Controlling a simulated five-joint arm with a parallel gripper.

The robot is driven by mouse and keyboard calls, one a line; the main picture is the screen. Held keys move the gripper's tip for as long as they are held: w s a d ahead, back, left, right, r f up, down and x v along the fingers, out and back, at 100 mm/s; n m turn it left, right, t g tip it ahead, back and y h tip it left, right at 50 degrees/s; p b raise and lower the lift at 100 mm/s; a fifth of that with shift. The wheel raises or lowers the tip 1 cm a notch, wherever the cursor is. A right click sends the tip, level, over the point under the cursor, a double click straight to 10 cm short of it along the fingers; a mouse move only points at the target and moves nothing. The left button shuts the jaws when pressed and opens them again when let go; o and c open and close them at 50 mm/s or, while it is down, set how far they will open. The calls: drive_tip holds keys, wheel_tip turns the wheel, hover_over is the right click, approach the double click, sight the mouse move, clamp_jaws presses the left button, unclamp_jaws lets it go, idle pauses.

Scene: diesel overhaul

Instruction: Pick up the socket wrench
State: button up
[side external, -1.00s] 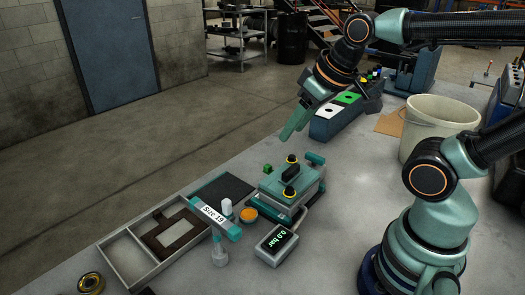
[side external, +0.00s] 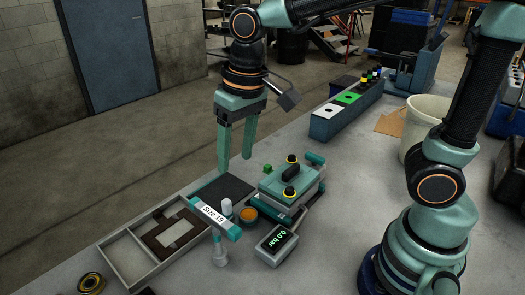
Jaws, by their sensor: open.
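A teal-ended bar with a white "Size 19" label (side external: 214,216) lies at a slant by the right edge of the divided tray. It may be the socket wrench, but I cannot tell for sure. My gripper (side external: 235,164) points down with its two teal fingers apart and nothing between them. It hangs over the dark mat (side external: 236,183), behind the labelled bar and apart from it.
The divided tray (side external: 118,258) holds a dark brown frame part. A teal device with black and yellow knobs (side external: 291,183) and a "0.0 bar" gauge (side external: 276,245) stand to the right. A small bottle (side external: 219,253), orange-topped pot (side external: 249,215) and green cube (side external: 267,168) are close by.

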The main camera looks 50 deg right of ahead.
drive_tip(key=g, duration=0.1)
hover_over(215, 217)
drive_tip(key=shift+d+f, duration=0.15)
drive_tip(key=shift+f, duration=0.45)
drive_tip(key=shift+d+f, duration=0.15)
drive_tip(key=shift+f, duration=0.45)
drive_tip(key=shift+a+f+g+h, duration=0.15)
drive_tip(key=shift+a+g+h, duration=0.15)
drive_tip(key=shift+a+f, duration=0.1)
drive_tip(key=shift+f, duration=0.2)
wheel_tip(215, 217, down, 6)
drive_tip(key=shift+w+d+f, duration=0.1)
drive_tip(key=shift+w+f, duration=0.1)
drive_tip(key=shift+f, duration=1.2)
drive_tip(key=shift+w+d+f, duration=0.1)
drive_tip(key=shift+w+f, duration=0.05)
drive_tip(key=shift+f, duration=1.25)
clamp_jaws()
drive_tip(key=shift+r, duration=0.1)
